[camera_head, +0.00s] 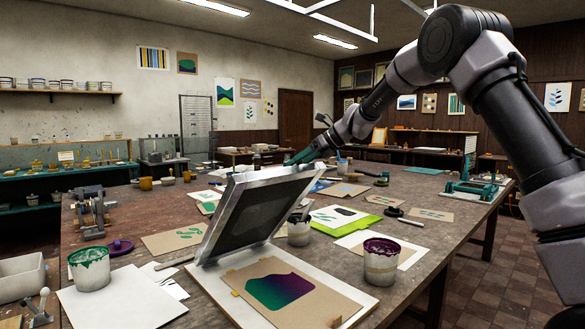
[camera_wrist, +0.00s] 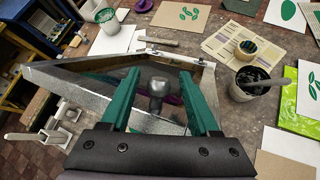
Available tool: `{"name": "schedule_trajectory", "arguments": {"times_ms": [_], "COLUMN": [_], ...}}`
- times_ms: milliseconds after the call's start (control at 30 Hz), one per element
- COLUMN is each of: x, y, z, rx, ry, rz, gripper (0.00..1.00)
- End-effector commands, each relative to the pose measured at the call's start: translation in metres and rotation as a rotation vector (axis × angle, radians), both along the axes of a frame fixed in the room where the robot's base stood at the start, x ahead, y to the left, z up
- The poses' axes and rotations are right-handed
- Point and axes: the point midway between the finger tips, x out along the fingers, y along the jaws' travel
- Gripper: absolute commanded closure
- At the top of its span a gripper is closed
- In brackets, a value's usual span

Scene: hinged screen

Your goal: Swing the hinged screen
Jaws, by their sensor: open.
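The hinged screen (camera_head: 212,232) is a pale metal frame around a dark mesh panel. In the head view it stands tilted up steeply over a white board (camera_head: 215,290) that bears a brown sheet with a green-to-purple print (camera_head: 280,290). My gripper (camera_head: 293,160) has green fingers and is at the screen's raised upper edge. In the wrist view the gripper (camera_wrist: 160,75) is open, with its fingers spread over the screen frame (camera_wrist: 50,80). A grey rounded piece (camera_wrist: 157,90) shows between the fingers; I cannot tell whether they touch it or the frame.
Paint pots stand near the screen: green (camera_head: 90,268) at left, purple-topped (camera_head: 382,262) at right, and another (camera_head: 299,230) just behind. Prints and a lime-green sheet (camera_head: 345,218) lie on the table. A metal press-like device (camera_head: 90,212) stands at far left.

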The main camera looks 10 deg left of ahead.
Motion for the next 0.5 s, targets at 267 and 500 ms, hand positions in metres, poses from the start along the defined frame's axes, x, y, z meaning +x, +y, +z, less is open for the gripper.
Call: {"name": "schedule_trajectory", "arguments": {"times_ms": [267, 500], "x": [-0.008, -0.011], "y": [-0.046, -0.063], "z": [0.033, 0.045], "rx": [0.000, 0.000], "ry": [0.000, 0.000], "rz": [-0.002, 0.000], "gripper": [0.38, 0.38]}}
